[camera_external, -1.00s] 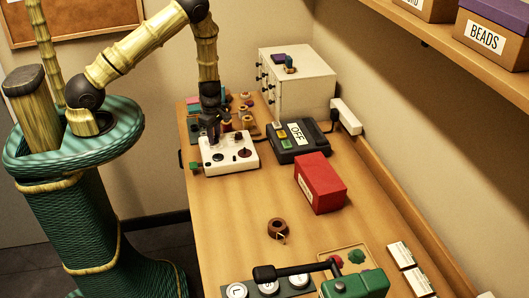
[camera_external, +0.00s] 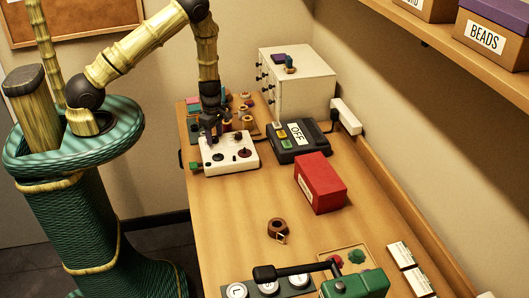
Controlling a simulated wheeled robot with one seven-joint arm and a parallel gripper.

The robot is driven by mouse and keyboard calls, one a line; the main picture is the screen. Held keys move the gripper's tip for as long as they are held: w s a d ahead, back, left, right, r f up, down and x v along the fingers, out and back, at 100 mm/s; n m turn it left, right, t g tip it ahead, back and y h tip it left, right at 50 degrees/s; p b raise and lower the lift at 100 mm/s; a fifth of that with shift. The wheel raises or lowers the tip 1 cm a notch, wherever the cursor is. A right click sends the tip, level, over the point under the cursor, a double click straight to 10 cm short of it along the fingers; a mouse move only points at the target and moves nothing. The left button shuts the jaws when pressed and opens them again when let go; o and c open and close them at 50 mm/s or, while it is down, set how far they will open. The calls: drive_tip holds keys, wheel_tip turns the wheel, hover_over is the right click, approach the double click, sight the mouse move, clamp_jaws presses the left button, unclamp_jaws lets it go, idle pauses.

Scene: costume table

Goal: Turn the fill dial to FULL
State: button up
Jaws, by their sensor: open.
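A white control box (camera_external: 232,163) with dark knobs on its top sits on the table at the far left. One dark round dial (camera_external: 244,153) shows on its right side and another (camera_external: 218,157) on its left side. Which one is the fill dial, and where it points, is too small to read. My gripper (camera_external: 211,140) reaches down from above at the back left part of the white box. Its jaws are open. They hide part of the box top, and I cannot tell whether they touch a knob.
A dark device with an OFF display (camera_external: 297,136) stands right of the box, with a red box (camera_external: 320,184) in front of it. Spools (camera_external: 247,122) and a white drawer cabinet (camera_external: 300,85) are behind. A tape roll (camera_external: 278,228) lies mid-table; a green press (camera_external: 355,284) is in front.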

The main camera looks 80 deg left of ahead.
sight(215, 138)
wheel_tip(215, 138, up, 17)
drive_tip(key=shift+r, duration=0.2)
idle(0.3)
idle(0.4)
drive_tip(key=s+d+r+m+t+b, duration=0.1)
drive_tip(key=s+d+r+m+b, duration=0.1)
drive_tip(key=d+m, duration=0.6)
drive_tip(key=s+d+r+m+t+b, duration=0.1)
drive_tip(key=s+d+m+b, duration=0.3)
drive_tip(key=m, duration=1.5)
drive_tip(key=s+d, duration=0.2)
drive_tip(key=d, duration=0.2)
drive_tip(key=shift+s+d+r+t, duration=0.25)
drive_tip(key=shift+d+r+t, duration=0.05)
drive_tip(key=shift+r, duration=0.1)
idle(0.6)
